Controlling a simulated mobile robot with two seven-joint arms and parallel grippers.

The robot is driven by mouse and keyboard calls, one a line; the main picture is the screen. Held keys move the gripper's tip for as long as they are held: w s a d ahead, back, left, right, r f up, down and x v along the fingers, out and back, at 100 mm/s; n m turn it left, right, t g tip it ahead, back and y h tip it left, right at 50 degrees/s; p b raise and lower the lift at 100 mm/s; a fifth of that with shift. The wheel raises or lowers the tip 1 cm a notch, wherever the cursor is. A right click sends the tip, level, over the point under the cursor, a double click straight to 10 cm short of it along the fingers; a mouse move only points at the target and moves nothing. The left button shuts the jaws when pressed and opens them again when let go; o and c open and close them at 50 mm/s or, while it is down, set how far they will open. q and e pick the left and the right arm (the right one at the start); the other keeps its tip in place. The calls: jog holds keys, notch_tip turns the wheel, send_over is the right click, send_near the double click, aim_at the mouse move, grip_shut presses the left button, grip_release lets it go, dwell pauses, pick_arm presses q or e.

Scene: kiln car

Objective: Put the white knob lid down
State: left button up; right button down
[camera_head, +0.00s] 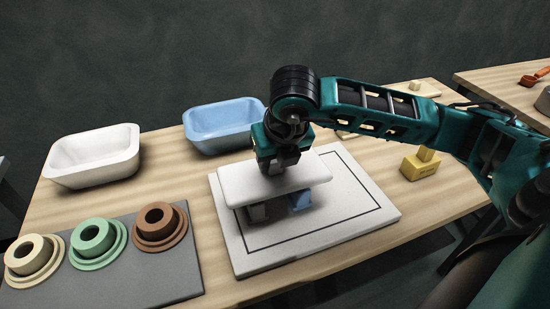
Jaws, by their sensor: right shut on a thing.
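The white knob lid (275,183) is a flat, rounded slab over the middle of the white board (243,259). My right gripper (279,162) points down at the top of the lid and is shut on it; the jaws hide the knob. Under the lid show a grey block (258,213) and a blue block (299,201). I cannot tell whether the lid touches them or is just above. The lid looks about level. My left gripper is not in view.
A white basin (93,157) and a blue basin (223,125) stand at the back. A grey mat (155,280) at left holds cream (32,256), green (97,242) and brown (159,226) ring pieces. A yellow block (420,165) sits at right. The board's front part is bare.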

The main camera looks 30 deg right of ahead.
jog(key=shift+f+b, duration=0.2)
jog(key=shift+b, duration=0.1)
jog(key=c, duration=0.7)
grip_release()
jog(key=shift+r+p, duration=0.95)
jog(key=shift+p, duration=0.3)
jog(key=v, duration=1.1)
jog(key=shift+s+a+r, duration=0.1)
jog(key=shift+s+a, duration=0.05)
jog(key=shift+s, duration=0.15)
